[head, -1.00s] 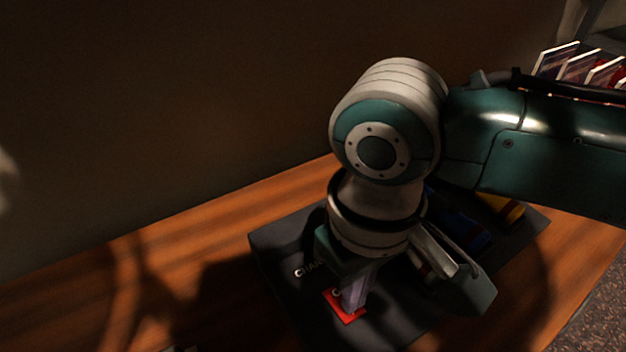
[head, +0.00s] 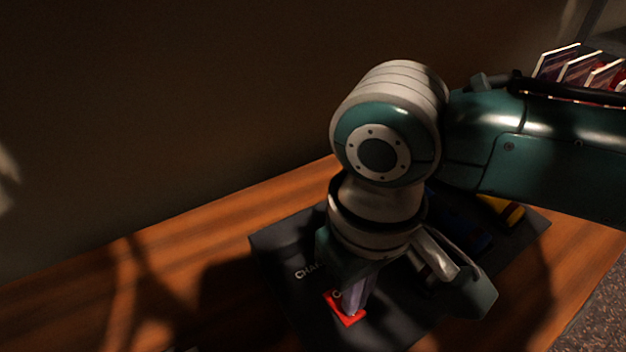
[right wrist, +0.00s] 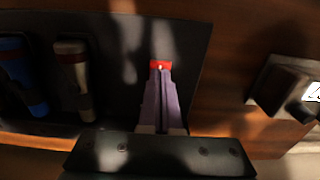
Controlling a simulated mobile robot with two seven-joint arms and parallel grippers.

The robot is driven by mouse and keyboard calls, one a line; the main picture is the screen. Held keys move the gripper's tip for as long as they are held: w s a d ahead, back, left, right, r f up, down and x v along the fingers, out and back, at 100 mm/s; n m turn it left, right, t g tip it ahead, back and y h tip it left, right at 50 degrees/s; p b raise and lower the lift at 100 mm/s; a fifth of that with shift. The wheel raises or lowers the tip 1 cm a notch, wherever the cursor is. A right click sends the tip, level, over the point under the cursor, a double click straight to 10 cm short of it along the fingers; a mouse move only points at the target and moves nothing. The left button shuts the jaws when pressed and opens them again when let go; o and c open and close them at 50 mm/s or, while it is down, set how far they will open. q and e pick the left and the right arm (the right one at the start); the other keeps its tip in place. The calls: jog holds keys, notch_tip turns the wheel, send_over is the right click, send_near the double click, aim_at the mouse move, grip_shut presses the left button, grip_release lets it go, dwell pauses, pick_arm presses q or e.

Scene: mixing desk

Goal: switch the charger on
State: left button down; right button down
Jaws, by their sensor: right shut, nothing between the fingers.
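The charger is a dark flat block (head: 275,252) on the wooden desk, with pale lettering beginning "CHA", partly hidden by my right arm. Its red switch (head: 348,319) sits near the front left; a pale mark shows on it. The red switch also shows in the right wrist view (right wrist: 161,64). My right gripper (head: 353,312) points down at the switch, its purple-grey fingers together and empty. In the right wrist view the fingertips (right wrist: 160,70) overlap the red switch; whether they press on it I cannot tell. My left gripper is not in view.
A blue battery (right wrist: 22,75) and a pale one (right wrist: 74,75) lie in the charger beside the switch. A yellow one (head: 508,213) shows at its far right. A dark box-like thing (right wrist: 275,86) stands on the wood. The desk (head: 210,232) left of the charger is clear.

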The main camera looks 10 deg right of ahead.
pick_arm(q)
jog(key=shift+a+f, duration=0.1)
pick_arm(e)
jog(key=shift+f, duration=0.15)
dwell(0.3)
